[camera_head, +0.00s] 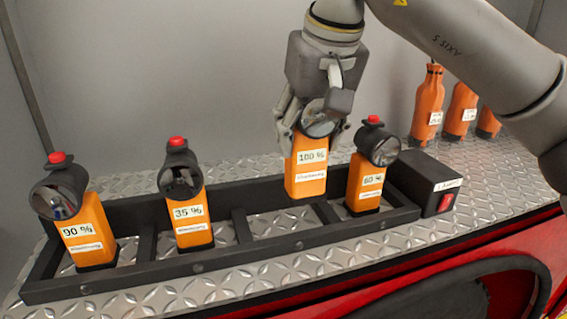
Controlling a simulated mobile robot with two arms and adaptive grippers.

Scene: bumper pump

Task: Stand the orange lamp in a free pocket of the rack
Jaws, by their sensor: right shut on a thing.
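My right gripper (312,125) is shut on the top of an orange lamp (307,175) labelled 100 %. The lamp is upright, over the rack's third pocket from the left. Its lower end shows in front of the rack's back rail; I cannot tell how far it is from the pocket floor. The black rack (180,265) holds the 90 % lamp (85,235) at the left, the 35 % lamp (190,220) beside it and the 60 % lamp (367,185) at the right end. My left gripper is not in view.
A black box (424,183) with a red switch adjoins the rack's right end. Orange bottles (428,105) stand at the back right, partly behind my right arm. The surface is metal tread plate (480,200). A grey wall rises behind.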

